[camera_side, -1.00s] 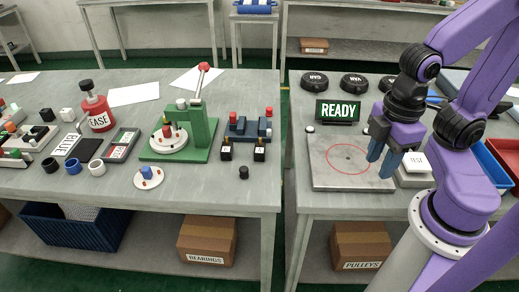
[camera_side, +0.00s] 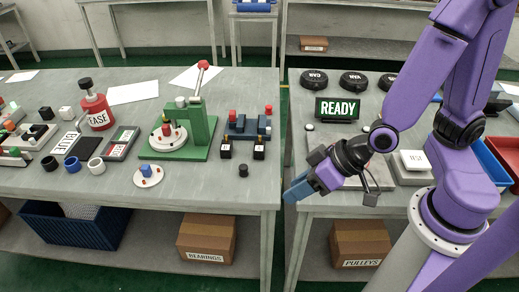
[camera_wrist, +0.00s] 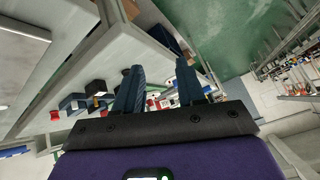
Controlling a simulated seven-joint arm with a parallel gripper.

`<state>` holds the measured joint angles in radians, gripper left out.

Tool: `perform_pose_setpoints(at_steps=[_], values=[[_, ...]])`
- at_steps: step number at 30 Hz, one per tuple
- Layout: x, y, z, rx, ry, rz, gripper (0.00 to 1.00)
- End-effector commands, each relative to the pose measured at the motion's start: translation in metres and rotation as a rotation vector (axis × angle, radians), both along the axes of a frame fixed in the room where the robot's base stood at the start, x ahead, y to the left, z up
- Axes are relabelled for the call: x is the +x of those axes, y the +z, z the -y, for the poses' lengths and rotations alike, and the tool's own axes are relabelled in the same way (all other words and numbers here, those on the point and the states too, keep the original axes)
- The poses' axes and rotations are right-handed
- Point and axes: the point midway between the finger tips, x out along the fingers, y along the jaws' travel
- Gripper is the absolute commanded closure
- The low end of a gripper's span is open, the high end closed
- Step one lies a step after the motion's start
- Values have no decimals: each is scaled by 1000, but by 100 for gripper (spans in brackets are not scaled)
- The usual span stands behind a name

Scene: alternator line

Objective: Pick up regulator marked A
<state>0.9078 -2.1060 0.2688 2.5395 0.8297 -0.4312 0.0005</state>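Two small black blocks with white labels stand side by side near the front right of the left table: the left block (camera_side: 226,149) and the right block (camera_side: 259,149). They look like the regulators, but their letters are too small to read with certainty. My gripper (camera_side: 298,184) is to their right and nearer the camera, by the gap between the two tables, with its blue fingers pointing left and down. In the wrist view my gripper (camera_wrist: 158,75) has its fingers apart with nothing between them.
A blue fixture (camera_side: 250,126) with red-topped parts stands just behind the black blocks. A green press (camera_side: 198,135) stands to their left. A small black knob (camera_side: 243,171) lies in front. The READY sign (camera_side: 338,108) stands on the right table. The left table's front right corner is clear.

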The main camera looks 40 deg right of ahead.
Motion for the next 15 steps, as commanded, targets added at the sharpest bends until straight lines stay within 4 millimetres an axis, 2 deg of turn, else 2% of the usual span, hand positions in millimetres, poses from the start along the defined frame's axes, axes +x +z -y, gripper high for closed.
perform_pose_setpoints(at_steps=[3,6,12,15], values=[[26,-9,19,-18,-157,129,61],[46,-10,41,-47,-281,257,61],[66,0,79,-117,-434,472,61],[70,5,88,-138,-469,531,61]])
